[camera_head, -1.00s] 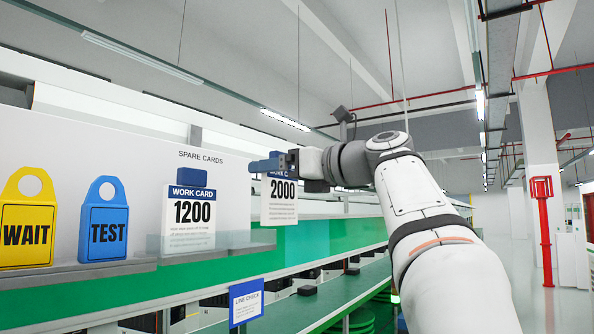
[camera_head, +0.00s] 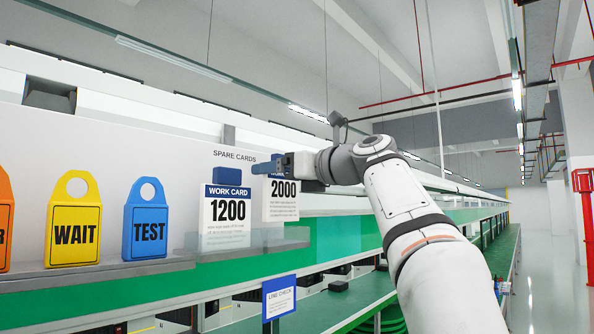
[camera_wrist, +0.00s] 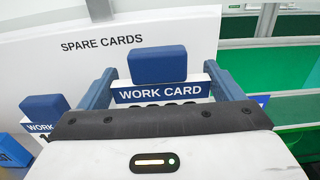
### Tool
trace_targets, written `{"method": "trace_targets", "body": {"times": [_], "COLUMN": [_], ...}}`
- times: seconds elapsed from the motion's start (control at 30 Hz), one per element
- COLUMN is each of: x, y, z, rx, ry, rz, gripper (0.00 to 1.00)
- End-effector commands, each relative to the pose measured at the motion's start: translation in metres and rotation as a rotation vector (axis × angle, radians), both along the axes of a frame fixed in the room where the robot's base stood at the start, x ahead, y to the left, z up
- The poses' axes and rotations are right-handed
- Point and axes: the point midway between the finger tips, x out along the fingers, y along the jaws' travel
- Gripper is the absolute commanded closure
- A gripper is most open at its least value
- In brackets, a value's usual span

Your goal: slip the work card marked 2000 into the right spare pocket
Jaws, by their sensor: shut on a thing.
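The work card marked 2000 (camera_head: 283,199) hangs from my gripper (camera_head: 268,166), just right of the card marked 1200 (camera_head: 227,217) in the head view. My gripper is shut on the card's blue top tab (camera_wrist: 158,64), which sits between the two blue fingers in the wrist view. The 1200 card stands in a clear pocket (camera_head: 222,240) under the words SPARE CARDS. The clear pocket strip continues right, below the 2000 card (camera_head: 290,236). The 2000 card's lower edge appears above or near that strip; I cannot tell whether it is inside.
A yellow WAIT tag (camera_head: 74,228) and a blue TEST tag (camera_head: 146,224) stand on the ledge to the left. A blue LINE CHECK sign (camera_head: 279,298) hangs below the ledge. The aisle at right is clear.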

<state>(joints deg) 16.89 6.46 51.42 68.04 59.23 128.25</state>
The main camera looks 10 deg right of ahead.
Motion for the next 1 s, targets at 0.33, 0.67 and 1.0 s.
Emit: {"method": "trace_targets", "body": {"times": [0.33,0.67,1.0], "x": [0.001,0.001,0.001], "y": [0.001,0.001,0.001], "z": [-0.028,-0.038,-0.038], "rx": [0.001,0.0,0.0], "ry": [0.001,-0.001,-0.001], "rz": [0.001,0.001,0.001], "gripper": [0.38,0.38,0.09]}}
